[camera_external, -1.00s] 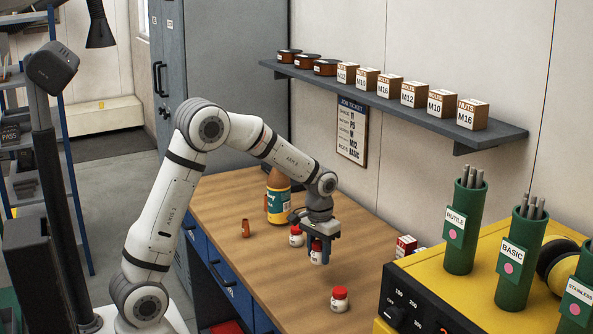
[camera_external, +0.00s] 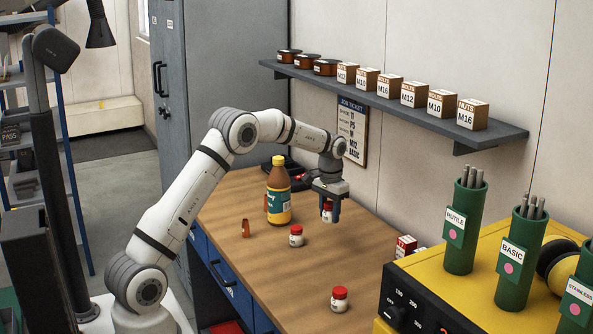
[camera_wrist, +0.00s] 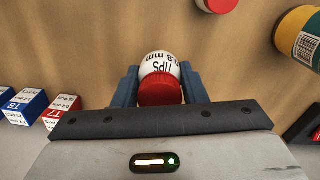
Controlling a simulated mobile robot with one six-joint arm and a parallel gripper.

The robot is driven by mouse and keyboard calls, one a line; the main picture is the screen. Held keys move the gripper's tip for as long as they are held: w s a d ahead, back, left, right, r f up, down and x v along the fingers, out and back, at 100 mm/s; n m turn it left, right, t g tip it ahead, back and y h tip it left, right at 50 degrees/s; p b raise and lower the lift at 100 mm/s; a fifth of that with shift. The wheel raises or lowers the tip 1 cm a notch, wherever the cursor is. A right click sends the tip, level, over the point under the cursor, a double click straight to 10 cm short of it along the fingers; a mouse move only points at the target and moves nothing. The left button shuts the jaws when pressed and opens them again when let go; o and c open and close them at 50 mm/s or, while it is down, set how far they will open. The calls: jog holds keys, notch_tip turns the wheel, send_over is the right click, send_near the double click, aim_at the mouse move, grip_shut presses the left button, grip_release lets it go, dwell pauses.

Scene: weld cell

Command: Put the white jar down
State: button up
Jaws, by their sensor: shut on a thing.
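My gripper (camera_external: 329,219) is shut on a small white jar (camera_external: 327,215) with a red lid, over the back part of the wooden bench (camera_external: 290,265). In the wrist view the jar (camera_wrist: 160,66) sits between the two blue fingers, its red lid toward me and its label reading "TIPS" and "0.8 mm". The jar looks upright; whether its base touches the bench is hard to tell. Two similar red-lidded white jars stand on the bench, one (camera_external: 296,237) left of my gripper and one (camera_external: 340,300) nearer the front.
A brown bottle (camera_external: 279,199) with a yellow cap stands left of my gripper. A copper-coloured piece (camera_external: 245,228) is farther left. A dark tray (camera_external: 282,171) lies behind. Small red and blue boxes (camera_wrist: 36,104) are near the wall. Bare bench lies between the gripper and the front jar.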

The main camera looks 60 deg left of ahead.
aim_at(328, 246)
notch_tip(328, 246, down, 8)
jog(key=shift+p, duration=0.9)
jog(key=shift+f, duration=0.35)
jog(key=shift+f, duration=0.25)
jog(key=o, duration=1)
jog(key=shift+r, duration=0.1)
